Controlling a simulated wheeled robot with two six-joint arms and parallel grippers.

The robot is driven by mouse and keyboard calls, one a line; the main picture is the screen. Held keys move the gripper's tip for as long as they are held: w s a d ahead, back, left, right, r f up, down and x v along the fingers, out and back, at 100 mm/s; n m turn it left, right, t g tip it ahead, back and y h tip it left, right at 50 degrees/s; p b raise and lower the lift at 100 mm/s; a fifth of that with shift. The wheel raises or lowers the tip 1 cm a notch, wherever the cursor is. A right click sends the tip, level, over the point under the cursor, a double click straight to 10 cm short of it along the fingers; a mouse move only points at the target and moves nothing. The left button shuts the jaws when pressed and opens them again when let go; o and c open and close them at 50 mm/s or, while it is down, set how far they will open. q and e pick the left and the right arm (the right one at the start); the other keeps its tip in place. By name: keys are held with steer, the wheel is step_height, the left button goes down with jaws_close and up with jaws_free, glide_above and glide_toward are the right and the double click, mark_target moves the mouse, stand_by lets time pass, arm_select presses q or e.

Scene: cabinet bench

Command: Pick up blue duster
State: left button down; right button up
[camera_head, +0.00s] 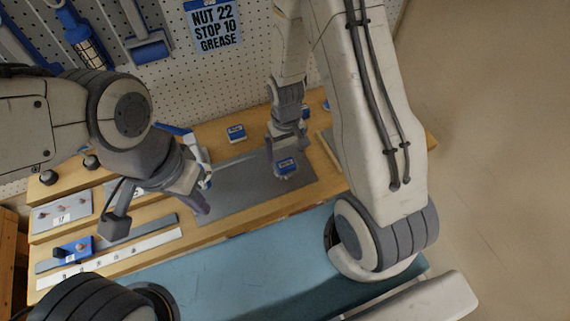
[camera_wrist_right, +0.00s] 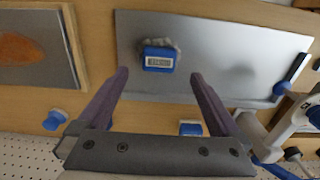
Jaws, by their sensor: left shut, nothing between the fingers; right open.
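A blue duster with a pale label and grey fluff along one edge lies on the grey mat (camera_head: 235,188). It shows in the right wrist view as the blue duster (camera_wrist_right: 158,60) and in the head view (camera_head: 286,168). My right gripper (camera_wrist_right: 160,75) is open and empty, its fingers apart to either side of the duster in the picture. Whether they are level with it or above it, I cannot tell. My left gripper (camera_head: 203,197) is shut and empty at the left end of the mat, apart from the duster.
Another blue and white block (camera_head: 236,133) stands behind the mat on the wooden bench. A framed board with an orange patch (camera_wrist_right: 22,48) lies beside the mat. A pegboard (camera_head: 185,75) with hanging tools rises behind. Fixtures (camera_head: 72,248) fill the left bench.

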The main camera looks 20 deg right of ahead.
mark_target(286, 163)
step_height(286, 163, down, 3)
steer(key=shift+r, duration=0.2)
steer(key=shift+f+p, duration=0.4)
steer(key=shift+p, duration=0.1)
step_height(286, 163, down, 4)
steer(key=shift+r+p, duration=0.1)
steer(key=shift+p, duration=0.75)
steer(key=shift+f, duration=0.4)
steer(key=c, duration=1.3)
steer(key=shift+c, duration=0.2)
steer(key=shift+r, duration=0.15)
